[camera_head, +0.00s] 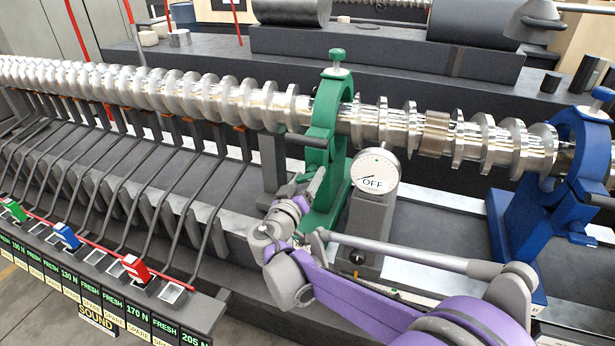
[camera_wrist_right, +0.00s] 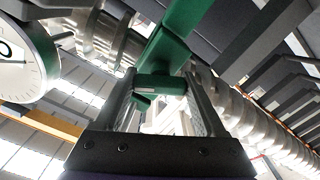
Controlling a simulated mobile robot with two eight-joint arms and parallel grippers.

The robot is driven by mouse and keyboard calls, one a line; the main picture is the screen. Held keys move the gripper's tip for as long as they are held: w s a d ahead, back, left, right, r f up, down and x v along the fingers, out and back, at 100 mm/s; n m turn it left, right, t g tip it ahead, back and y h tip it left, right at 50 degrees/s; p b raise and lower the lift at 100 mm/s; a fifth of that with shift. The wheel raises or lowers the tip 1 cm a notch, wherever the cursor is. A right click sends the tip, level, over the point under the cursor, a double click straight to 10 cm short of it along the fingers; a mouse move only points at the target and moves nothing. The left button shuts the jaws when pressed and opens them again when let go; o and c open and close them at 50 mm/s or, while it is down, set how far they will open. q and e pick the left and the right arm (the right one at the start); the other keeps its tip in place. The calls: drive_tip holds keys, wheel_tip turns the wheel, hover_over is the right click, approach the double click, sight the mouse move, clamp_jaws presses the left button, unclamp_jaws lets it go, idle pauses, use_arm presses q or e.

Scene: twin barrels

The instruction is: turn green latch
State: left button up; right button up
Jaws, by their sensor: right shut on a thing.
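A green clamp stand (camera_head: 327,120) rings the shiny lobed shaft (camera_head: 430,130) in the middle of the head view, with a green knob (camera_head: 337,55) on top. My right gripper (camera_head: 313,187) is at the near side of this stand. In the right wrist view, the green latch (camera_wrist_right: 160,83) sits between the two finger pads of my right gripper (camera_wrist_right: 163,95), which is shut on it. The green stand rises behind the latch there. In the head view the latch is mostly hidden by my gripper. My left gripper is not in view.
A round gauge marked OFF (camera_head: 377,171) stands just right of the green stand, close to my right arm; it also shows in the wrist view (camera_wrist_right: 22,62). A blue clamp stand (camera_head: 560,190) is farther right. Several dark levers line the left, above a labelled switch rack (camera_head: 140,270).

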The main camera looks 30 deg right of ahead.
drive_tip(key=n, duration=0.5)
drive_tip(key=shift+n, duration=0.3)
drive_tip(key=n, duration=0.6)
drive_tip(key=shift+n, duration=0.3)
drive_tip(key=o, duration=1.3)
drive_tip(key=b+v, duration=0.1)
drive_tip(key=v, duration=1)
